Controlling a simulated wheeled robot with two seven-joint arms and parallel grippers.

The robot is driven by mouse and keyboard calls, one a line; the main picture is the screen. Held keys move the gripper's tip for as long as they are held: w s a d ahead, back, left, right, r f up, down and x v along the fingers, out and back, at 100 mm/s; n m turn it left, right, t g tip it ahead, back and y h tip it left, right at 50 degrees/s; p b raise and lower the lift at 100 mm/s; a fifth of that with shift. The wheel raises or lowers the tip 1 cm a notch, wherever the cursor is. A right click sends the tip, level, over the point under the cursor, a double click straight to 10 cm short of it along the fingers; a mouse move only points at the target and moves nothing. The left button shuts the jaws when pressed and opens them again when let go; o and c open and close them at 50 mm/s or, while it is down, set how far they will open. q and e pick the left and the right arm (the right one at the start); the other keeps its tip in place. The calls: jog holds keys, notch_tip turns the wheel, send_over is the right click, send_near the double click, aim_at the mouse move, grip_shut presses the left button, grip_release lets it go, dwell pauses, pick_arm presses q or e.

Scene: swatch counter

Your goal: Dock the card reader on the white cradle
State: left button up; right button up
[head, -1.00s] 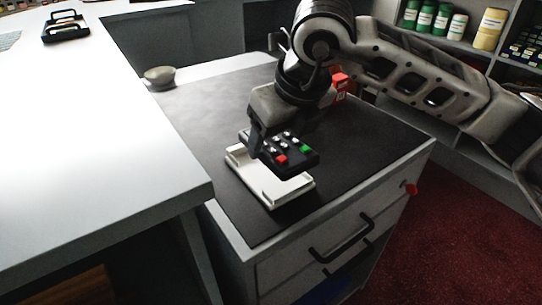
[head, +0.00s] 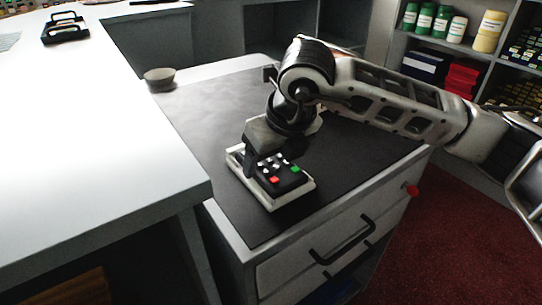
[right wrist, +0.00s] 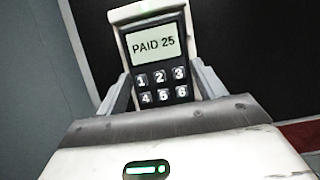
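The card reader (head: 282,176) is dark with white keys plus a red and a green key. It sits on the white cradle (head: 278,204), lying along it, with the cradle's pale rim showing around it. In the right wrist view the reader (right wrist: 159,70) shows "PAID 25" on its screen, and the cradle (right wrist: 130,13) shows beyond its top end. My right gripper (head: 262,163) is low over the reader's far end. My left gripper is not in view.
The cradle stands on a dark mat (head: 210,105) on a drawer cabinet. A white counter (head: 90,150) rises along the left. Shelves with jars (head: 425,19) stand at the back right.

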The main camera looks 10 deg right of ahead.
jog(key=o, duration=0.3)
jog(key=shift+r, duration=0.2)
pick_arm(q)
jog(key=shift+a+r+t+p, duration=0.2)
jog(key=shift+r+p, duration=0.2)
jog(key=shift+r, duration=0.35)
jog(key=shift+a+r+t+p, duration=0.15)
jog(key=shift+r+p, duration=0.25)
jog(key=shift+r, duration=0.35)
pick_arm(e)
jog(key=shift+v, duration=5.95)
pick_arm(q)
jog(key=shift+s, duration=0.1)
